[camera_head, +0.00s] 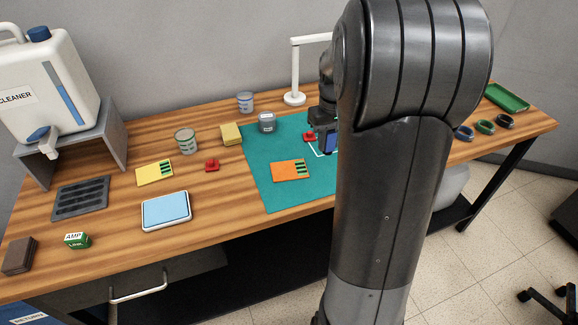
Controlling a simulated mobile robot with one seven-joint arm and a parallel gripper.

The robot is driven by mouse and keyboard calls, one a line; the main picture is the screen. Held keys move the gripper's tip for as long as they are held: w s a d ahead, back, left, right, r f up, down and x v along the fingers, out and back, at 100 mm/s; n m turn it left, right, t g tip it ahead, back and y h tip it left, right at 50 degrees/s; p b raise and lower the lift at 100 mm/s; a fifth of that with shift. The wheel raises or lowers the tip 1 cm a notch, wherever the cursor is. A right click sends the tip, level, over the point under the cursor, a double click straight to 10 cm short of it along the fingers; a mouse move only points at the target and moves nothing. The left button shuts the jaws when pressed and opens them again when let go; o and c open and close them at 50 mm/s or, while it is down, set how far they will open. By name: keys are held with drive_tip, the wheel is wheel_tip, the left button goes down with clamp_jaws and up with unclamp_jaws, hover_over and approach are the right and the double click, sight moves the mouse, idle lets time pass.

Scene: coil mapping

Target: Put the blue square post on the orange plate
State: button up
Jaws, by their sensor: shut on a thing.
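My gripper (327,132) is over the mat, to the right of and behind the plate. It is shut on the blue square post (330,142), which shows as a small dark blue block under the gripper. My arm hides the right part of the mat. Whether the post touches the mat is too small to tell.
A red piece (309,136) lies beside my gripper. A grey jar (267,122) and a yellow block (231,134) stand near the mat's back left. A white lamp stand (294,98) rises behind. A yellow plate (155,173) and a blue-topped tray (166,210) lie left.

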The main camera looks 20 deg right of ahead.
drive_tip(key=w+a+f, duration=0.4)
drive_tip(key=a, duration=0.1)
drive_tip(key=w+a+f, duration=0.2)
drive_tip(key=w+a, duration=0.1)
drive_tip(key=shift+a+f, duration=0.15)
drive_tip(key=shift+f, duration=2.15)
drive_tip(key=shift+f, duration=0.15)
drive_tip(key=o, duration=1)
